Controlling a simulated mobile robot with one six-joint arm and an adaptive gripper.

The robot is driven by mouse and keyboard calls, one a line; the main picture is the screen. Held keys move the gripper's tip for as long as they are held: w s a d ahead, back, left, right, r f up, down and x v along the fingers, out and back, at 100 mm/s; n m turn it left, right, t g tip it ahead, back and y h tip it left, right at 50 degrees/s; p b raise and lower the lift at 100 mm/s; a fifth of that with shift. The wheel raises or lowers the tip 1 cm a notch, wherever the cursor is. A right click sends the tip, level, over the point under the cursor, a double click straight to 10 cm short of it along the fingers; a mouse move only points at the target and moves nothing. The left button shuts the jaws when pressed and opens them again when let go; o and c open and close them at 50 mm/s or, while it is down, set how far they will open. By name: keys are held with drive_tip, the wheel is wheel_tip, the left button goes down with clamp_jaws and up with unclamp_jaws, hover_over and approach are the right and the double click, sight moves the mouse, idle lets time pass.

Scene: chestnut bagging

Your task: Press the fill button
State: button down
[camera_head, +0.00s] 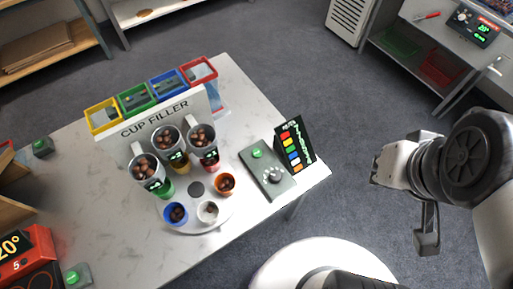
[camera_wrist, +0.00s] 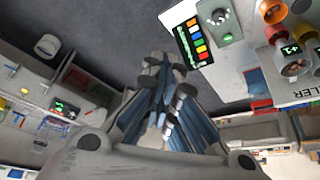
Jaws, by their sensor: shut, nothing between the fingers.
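A grey control box (camera_head: 280,181) lies at the right end of the white table. It carries a green button (camera_head: 257,153), which seems to be the fill button, and a grey dial (camera_head: 275,177). The green button also shows in the wrist view (camera_wrist: 228,37), near the top right. My gripper (camera_head: 377,168) is right of the table in the head view, over the floor and clear of the box. In the wrist view my fingers (camera_wrist: 158,62) are together and empty, pointing left of the box.
A dark panel with coloured squares (camera_head: 294,147) stands beside the box. The cup filler (camera_head: 155,118) has hoppers of chestnuts over a round plate (camera_head: 192,221) with small cups. Other green buttons sit at the table's left (camera_head: 42,146) and front left (camera_head: 72,278). Shelves stand behind.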

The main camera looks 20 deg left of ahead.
drive_tip(key=w+a+f+t+p, duration=0.1)
drive_tip(key=w+a+f, duration=0.15)
drive_tip(key=w, duration=0.45)
drive_tip(key=w+a+f+n+y, duration=0.1)
drive_tip(key=w+a+f, duration=0.15)
drive_tip(key=w, duration=0.45)
drive_tip(key=w+a+f+t+p, duration=0.1)
drive_tip(key=w+a+f, duration=0.1)
drive_tip(key=w+f, duration=0.35)
drive_tip(key=n+g+y+p, duration=0.1)
drive_tip(key=g+y+p, duration=0.1)
drive_tip(key=y, duration=0.5)
hover_over(260, 151)
wheel_tip(260, 151, down, 18)
drive_tip(key=shift+a+r, duration=0.1)
drive_tip(key=shift+r, duration=0.1)
drive_tip(key=shift+f, duration=0.15)
wheel_tip(260, 151, down, 9)
drive_tip(key=b, duration=0.6)
drive_tip(key=shift+r+b, duration=0.2)
drive_tip(key=shift+b, duration=0.2)
drive_tip(key=shift+f+b, duration=0.35)
drive_tip(key=shift+f, duration=0.05)
